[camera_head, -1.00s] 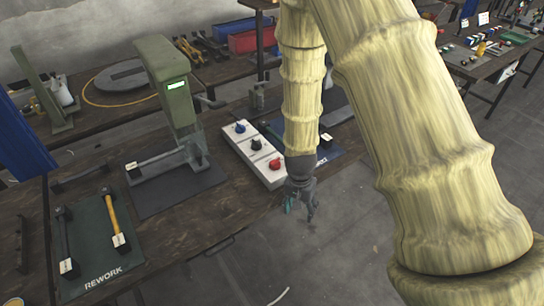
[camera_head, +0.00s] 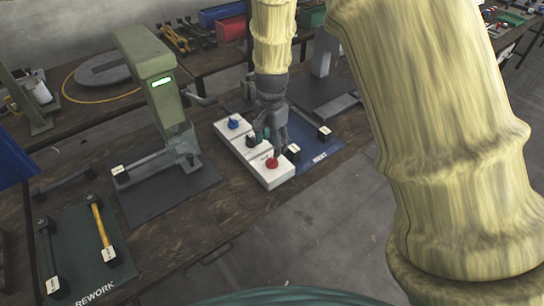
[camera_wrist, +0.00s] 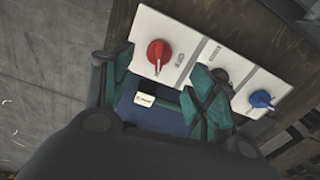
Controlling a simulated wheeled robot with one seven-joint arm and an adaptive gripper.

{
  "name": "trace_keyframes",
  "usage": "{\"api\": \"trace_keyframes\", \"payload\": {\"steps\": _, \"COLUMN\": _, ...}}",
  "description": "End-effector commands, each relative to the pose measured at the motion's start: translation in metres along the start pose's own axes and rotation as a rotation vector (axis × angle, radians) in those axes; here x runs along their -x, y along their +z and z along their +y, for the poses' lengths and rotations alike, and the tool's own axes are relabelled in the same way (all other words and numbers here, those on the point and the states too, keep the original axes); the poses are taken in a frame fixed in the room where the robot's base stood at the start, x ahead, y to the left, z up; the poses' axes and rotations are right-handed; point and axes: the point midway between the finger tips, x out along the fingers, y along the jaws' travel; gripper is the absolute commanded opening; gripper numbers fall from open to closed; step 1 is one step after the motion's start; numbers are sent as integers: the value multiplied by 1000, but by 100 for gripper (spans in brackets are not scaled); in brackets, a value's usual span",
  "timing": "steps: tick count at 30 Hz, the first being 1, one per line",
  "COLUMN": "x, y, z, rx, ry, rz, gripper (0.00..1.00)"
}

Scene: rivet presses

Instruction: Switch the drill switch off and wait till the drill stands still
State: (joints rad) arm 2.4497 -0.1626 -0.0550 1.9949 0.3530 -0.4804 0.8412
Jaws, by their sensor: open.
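A white switch panel (camera_head: 220,128) with a blue knob (camera_head: 233,123), a black knob (camera_head: 252,141) and a red knob (camera_head: 272,163) sits on the dark wooden bench. In the wrist view the red knob (camera_wrist: 159,53), black knob (camera_wrist: 221,76) and blue knob (camera_wrist: 262,98) show again. The small labels are too blurred to read, so I cannot tell which is the drill switch. My gripper (camera_head: 267,143) is open above the panel, near the black and red knobs. In the wrist view one finger partly covers the black knob. I cannot tell whether any drill turns.
A green press (camera_head: 150,75) with a lit green display stands left of the panel. A blue mat (camera_head: 318,151) with black-handled parts lies right of it. A green REWORK mat (camera_head: 75,245) carries a yellow-handled part (camera_head: 102,227). The floor in front is clear.

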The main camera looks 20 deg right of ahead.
Motion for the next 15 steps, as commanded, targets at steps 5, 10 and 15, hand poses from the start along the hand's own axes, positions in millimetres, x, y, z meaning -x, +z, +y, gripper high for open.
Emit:
{"api": "trace_keyframes", "payload": {"steps": 5, "x": -24, "y": 0, "z": 1, "rx": -2, "ry": 2, "rz": -2, "gripper": 58}}
{"api": "trace_keyframes", "payload": {"steps": 10, "x": -44, "y": -1, "z": 2, "rx": -2, "ry": 1, "rz": -1, "gripper": 58}}
{"api": "trace_keyframes", "payload": {"steps": 15, "x": -62, "y": -2, "z": 2, "rx": -3, "ry": 1, "rz": -1, "gripper": 58}}
